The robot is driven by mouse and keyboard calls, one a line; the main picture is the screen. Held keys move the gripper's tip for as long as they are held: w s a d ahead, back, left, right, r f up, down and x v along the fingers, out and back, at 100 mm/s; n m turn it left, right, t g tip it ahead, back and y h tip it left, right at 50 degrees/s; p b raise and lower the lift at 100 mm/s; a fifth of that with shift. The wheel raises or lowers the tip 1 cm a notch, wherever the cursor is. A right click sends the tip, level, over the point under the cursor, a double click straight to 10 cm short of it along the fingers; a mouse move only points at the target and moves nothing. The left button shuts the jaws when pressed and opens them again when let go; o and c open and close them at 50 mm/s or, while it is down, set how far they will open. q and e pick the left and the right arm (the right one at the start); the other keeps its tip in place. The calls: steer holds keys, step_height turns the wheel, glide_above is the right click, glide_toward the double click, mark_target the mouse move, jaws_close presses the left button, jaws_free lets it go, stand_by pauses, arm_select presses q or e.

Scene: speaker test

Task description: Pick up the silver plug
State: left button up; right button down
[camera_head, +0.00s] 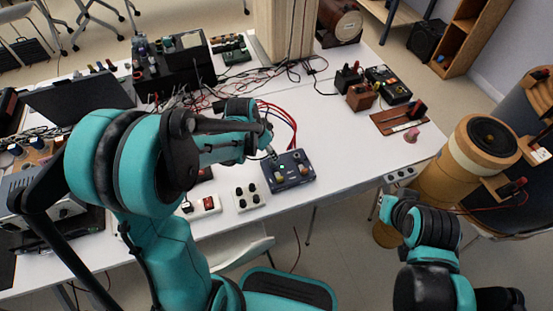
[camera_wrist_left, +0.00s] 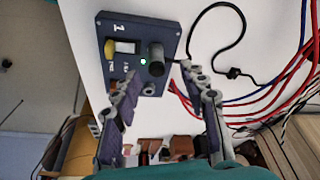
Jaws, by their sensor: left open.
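A dark blue control box (camera_head: 288,176) with knobs lies on the white table below my left gripper (camera_head: 268,143). In the left wrist view the box (camera_wrist_left: 112,30) carries a "1" label, a yellow knob (camera_wrist_left: 109,47) and an upright black cylinder (camera_wrist_left: 156,58). My left gripper (camera_wrist_left: 159,78) is open there, its fingers apart, with the tips near the box's lower edge and nothing seen between them. I cannot make out a silver plug for certain in either view. My right gripper (camera_head: 384,204) is off the table's front edge, too small to tell its state.
Red cables (camera_wrist_left: 181,100) run close beside the left fingers, and a black cable (camera_wrist_left: 241,30) curls near the box. A white socket block (camera_head: 248,196) and a power strip (camera_head: 203,206) lie left of the box.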

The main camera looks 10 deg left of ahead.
arm_select(q)
steer(key=b+x, duration=0.1)
steer(key=x, duration=0.2)
steer(key=b+x, duration=0.1)
steer(key=x, duration=0.1)
steer(key=shift+w+d+f+b, duration=0.1)
steer(key=shift+d+b, duration=0.25)
jaws_close()
step_height(320, 180, up, 5)
steer(key=p, duration=0.2)
steer(key=shift+f+p, duration=0.15)
steer(key=shift+p, duration=0.2)
steer(key=s+d+r+p, duration=0.2)
steer(key=d+r, duration=0.4)
steer(key=d, duration=0.5)
steer(key=shift+s+d+r+p, duration=0.15)
steer(key=shift+s+r+p, duration=0.2)
steer(key=shift+p, duration=0.5)
steer(key=shift+f, duration=0.1)
